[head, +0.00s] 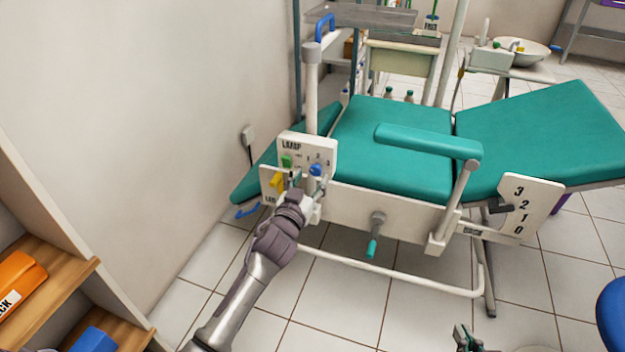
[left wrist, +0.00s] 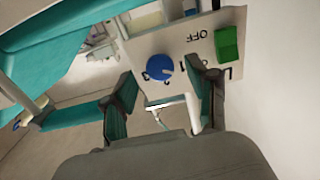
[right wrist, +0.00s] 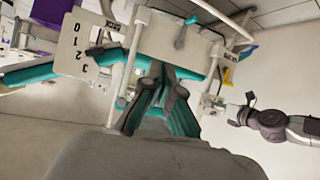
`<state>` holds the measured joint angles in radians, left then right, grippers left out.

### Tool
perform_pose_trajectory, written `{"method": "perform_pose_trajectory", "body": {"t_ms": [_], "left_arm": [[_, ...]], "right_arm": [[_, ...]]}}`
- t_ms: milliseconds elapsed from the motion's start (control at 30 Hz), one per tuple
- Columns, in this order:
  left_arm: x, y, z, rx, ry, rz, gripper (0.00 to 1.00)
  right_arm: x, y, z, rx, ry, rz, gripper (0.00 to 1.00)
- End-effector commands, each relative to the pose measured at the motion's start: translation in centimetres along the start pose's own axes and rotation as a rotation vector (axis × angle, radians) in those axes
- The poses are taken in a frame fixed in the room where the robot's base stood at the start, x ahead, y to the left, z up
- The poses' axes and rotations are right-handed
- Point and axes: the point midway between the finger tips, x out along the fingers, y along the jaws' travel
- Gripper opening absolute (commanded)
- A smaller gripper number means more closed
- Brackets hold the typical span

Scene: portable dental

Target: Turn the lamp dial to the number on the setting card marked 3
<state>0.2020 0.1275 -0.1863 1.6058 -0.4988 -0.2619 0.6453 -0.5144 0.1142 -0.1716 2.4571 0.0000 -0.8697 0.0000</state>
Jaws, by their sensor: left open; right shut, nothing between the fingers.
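The lamp panel (head: 322,148) is a white plate marked LAMP on the left side of the green dental chair. It carries a round blue dial (head: 316,169) and a green switch (head: 287,160). My left gripper (head: 308,186) is just in front of the panel. In the left wrist view the blue dial (left wrist: 160,68) shows between the open fingers, which are apart from it; its numbers are partly hidden. My right gripper (head: 463,338) is low at the bottom edge of the head view, shut and empty. I cannot make out a setting card marked 3.
A white plate with 3, 2, 1, 0 (head: 527,207) and a dark lever stands right of the chair seat. A teal-handled crank (head: 375,235) hangs below the seat. A wooden shelf (head: 60,280) stands at left, a blue stool (head: 612,310) at right. Floor between is clear.

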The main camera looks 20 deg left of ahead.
Motion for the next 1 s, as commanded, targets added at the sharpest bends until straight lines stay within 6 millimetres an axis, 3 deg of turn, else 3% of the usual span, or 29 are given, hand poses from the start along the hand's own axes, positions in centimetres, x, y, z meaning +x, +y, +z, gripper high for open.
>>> {"method": "perform_pose_trajectory", "body": {"t_ms": [200,500,867,1000], "left_arm": [[1.6,0.0,0.1,0.0,-0.001,0.0,0.58],[1.8,0.0,0.0,0.0,-0.001,0.0,0.58],[1.8,0.0,0.0,0.0,-0.001,0.0,0.0],[1.8,0.0,0.0,0.004,-0.001,0.0,0.0]], "right_arm": [[0.3,-0.3,-1.8,0.0,0.101,-0.006,0.0],[0.3,-0.3,-2.1,0.0,0.113,-0.007,0.0],[0.3,-0.3,-2.1,0.0,0.111,-0.007,0.0],[0.3,-0.3,-2.0,0.0,0.109,-0.007,0.0]]}}
